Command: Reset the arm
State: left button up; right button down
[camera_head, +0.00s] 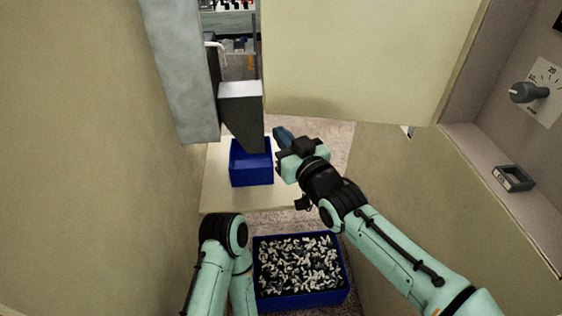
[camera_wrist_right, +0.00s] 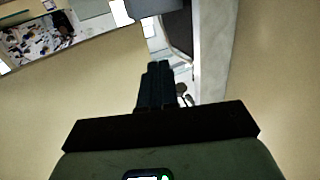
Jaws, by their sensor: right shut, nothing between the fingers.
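My right arm reaches in from the lower right of the head view. Its gripper (camera_head: 281,134) is beside the upper right corner of a small blue bin, and I cannot tell whether they touch. In the right wrist view its dark fingers (camera_wrist_right: 154,88) are together with nothing between them. My left arm shows at the bottom left of the head view, folded, with its gripper out of sight.
The small blue bin (camera_head: 252,180) sits on a pale board (camera_head: 218,192) under a grey chute (camera_head: 240,110). A larger blue crate (camera_head: 300,301) full of small black and white parts stands below. Beige panels close in left and right. A knob (camera_head: 524,93) is at the right.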

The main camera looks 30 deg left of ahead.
jog(key=s, duration=0.1)
jog(key=s+d, duration=0.1)
jog(key=s+b, duration=0.1)
jog(key=shift+s+d, duration=0.25)
jog(key=shift+d, duration=0.15)
